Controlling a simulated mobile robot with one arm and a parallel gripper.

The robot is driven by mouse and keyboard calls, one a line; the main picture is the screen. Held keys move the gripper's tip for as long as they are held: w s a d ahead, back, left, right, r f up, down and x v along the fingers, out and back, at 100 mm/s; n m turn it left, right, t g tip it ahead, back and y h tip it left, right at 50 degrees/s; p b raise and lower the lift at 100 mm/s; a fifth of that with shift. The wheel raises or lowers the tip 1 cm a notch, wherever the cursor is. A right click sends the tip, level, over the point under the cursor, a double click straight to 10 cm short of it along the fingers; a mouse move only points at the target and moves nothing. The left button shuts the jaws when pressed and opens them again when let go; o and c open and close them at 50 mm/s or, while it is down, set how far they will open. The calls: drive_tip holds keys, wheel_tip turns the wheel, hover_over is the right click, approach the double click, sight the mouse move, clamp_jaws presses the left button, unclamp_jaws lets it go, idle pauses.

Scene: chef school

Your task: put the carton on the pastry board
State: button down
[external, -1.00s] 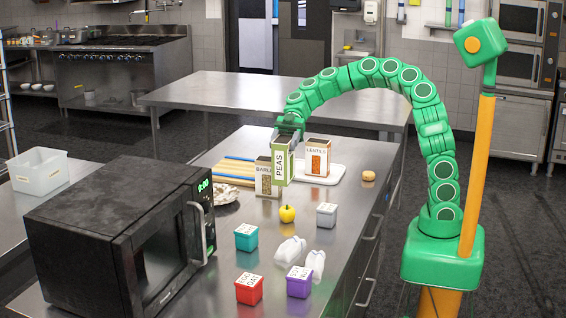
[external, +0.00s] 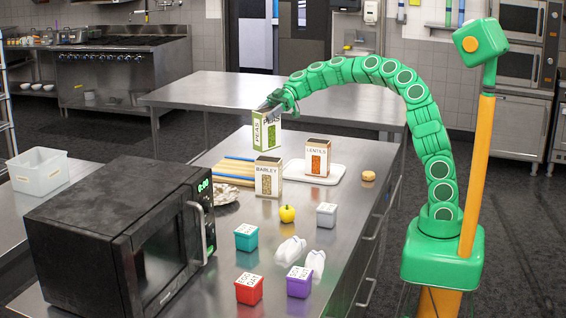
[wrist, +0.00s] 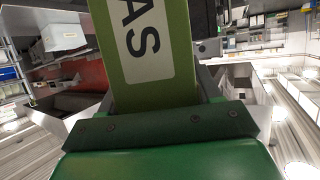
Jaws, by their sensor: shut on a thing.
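My gripper (external: 276,103) is shut on the top of the green and white PEAS carton (external: 266,134), which hangs upright above the counter. In the wrist view the carton (wrist: 150,45) fills the middle, between the jaws. A wooden board with blue stripes (external: 236,171) lies flat below and left of the carton, partly hidden by the BARLEY carton. A white board (external: 330,178) lies to the right, with the LENTILS carton (external: 318,157) standing on it. The BARLEY carton (external: 268,176) stands on the bare counter in front. I cannot tell which board is the pastry board.
A yellow pepper or apple (external: 287,213), a grey box (external: 326,215), a teal box (external: 246,237), red and purple boxes and white shapes sit nearer. A black microwave (external: 110,240) fills the front left. A bun (external: 368,176) lies near the right edge.

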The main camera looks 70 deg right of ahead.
drive_tip(key=w+d+m+t+h, duration=0.1)
drive_tip(key=w+d+m+t, duration=0.1)
drive_tip(key=d, duration=0.5)
drive_tip(key=w+d+m+t+h, duration=0.1)
drive_tip(key=w+d+m+t, duration=0.15)
drive_tip(key=d, duration=0.55)
drive_tip(key=w+d+f, duration=0.3)
drive_tip(key=w+f, duration=1)
drive_tip(key=f, duration=0.1)
drive_tip(key=shift+n+g, duration=0.35)
drive_tip(key=shift+w+f, duration=0.35)
drive_tip(key=shift+f, duration=1.7)
drive_tip(key=shift+c, duration=1.1)
unclamp_jaws()
drive_tip(key=shift+h, duration=0.3)
